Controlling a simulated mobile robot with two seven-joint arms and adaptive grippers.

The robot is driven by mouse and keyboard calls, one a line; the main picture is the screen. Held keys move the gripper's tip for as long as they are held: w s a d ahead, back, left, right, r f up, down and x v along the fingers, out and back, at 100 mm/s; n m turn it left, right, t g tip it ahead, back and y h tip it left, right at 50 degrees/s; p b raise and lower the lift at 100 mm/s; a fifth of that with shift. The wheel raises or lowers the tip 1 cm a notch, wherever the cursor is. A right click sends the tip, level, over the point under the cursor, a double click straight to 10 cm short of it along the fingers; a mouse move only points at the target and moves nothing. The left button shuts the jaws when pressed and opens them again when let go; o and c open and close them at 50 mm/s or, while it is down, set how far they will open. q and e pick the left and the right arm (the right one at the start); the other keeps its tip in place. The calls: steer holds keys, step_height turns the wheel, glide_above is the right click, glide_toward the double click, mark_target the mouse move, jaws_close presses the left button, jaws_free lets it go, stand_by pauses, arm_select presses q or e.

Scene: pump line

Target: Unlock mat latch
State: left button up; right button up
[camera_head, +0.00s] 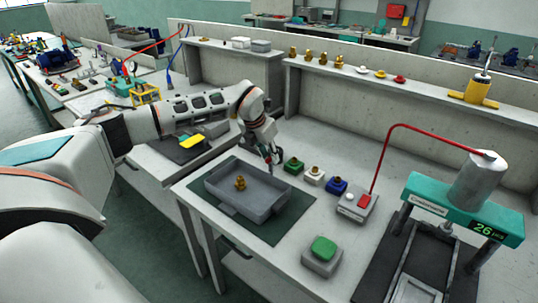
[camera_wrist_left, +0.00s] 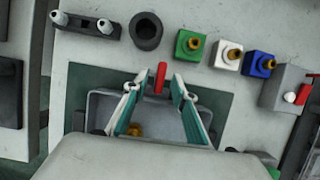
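The dark green mat (camera_head: 275,228) lies on the bench and shows behind the tray in the left wrist view (camera_wrist_left: 221,92). A grey tray (camera_head: 228,203) rests on it with a brass part (camera_head: 240,183) inside. A small upright red lever (camera_wrist_left: 160,77), which looks like the mat latch, stands at the mat's far edge. My left gripper (camera_head: 271,160) is low over that edge. In the left wrist view its fingers (camera_wrist_left: 160,90) are apart, one on each side of the lever; I cannot tell whether they touch it. My right gripper is in neither view.
Green (camera_head: 293,165), white (camera_head: 314,175) and blue (camera_head: 336,186) blocks with brass tops stand right of the gripper. Beyond are a box with a red cable (camera_head: 354,204), a green-button box (camera_head: 322,255) and a teal-topped press (camera_head: 462,212). A low wall (camera_head: 375,105) runs behind.

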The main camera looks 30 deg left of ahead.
arm_select(q)
jaws_close()
